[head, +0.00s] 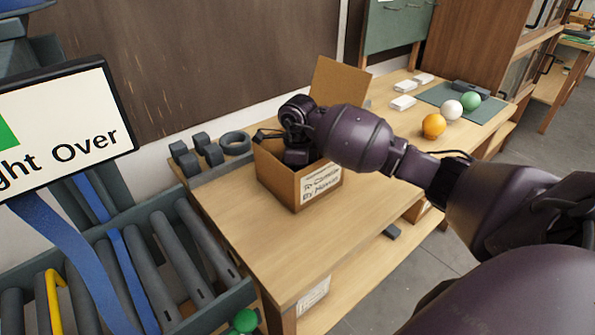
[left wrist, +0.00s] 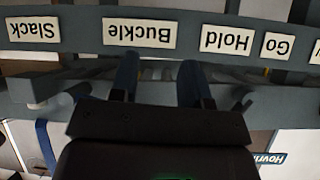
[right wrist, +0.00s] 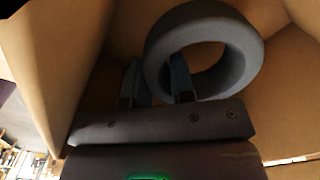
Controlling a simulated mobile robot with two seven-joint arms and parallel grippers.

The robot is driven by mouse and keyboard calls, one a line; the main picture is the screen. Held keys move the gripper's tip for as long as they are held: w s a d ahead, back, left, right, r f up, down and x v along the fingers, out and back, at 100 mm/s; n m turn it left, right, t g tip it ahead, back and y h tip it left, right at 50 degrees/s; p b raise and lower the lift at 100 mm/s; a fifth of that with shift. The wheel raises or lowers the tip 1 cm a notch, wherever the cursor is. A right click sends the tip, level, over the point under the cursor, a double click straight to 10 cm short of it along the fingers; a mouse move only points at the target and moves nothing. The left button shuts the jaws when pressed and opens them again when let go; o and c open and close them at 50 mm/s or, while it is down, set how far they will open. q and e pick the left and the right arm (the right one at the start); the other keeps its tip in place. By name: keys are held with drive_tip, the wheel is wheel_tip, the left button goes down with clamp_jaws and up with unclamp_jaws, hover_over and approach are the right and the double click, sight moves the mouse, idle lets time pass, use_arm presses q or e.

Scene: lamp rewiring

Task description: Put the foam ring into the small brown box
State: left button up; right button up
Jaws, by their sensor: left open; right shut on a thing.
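The small brown box (head: 275,182) stands open on the wooden table, with one flap up at the back and a written label on its front. My right gripper (right wrist: 157,80) is inside the box, shut on the wall of the grey foam ring (right wrist: 240,48). One finger is outside the ring and one is in its hole. Cardboard walls surround the ring; whether it touches the floor of the box I cannot tell. The head view hides the held ring. My left gripper (left wrist: 160,80) is open and empty, facing a grey panel with upside-down word labels.
Another dark ring (head: 235,142) and several dark blocks (head: 202,143) lie left of the box. A roller conveyor (head: 150,260) and a sign (head: 62,125) are at the left.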

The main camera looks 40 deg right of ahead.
drive_tip(key=shift+s+f+b, duration=0.2)
drive_tip(key=shift+f+b, duration=0.1)
drive_tip(key=shift+f, duration=0.4)
drive_tip(key=o, duration=0.9)
drive_tip(key=shift+s+f, duration=0.1)
drive_tip(key=shift+f, duration=0.1)
drive_tip(key=shift+r, duration=0.55)
wheel_tip(320, 180, up, 13)
drive_tip(key=p, duration=0.1)
drive_tip(key=shift+w, duration=0.25)
drive_tip(key=shift+f, duration=0.1)
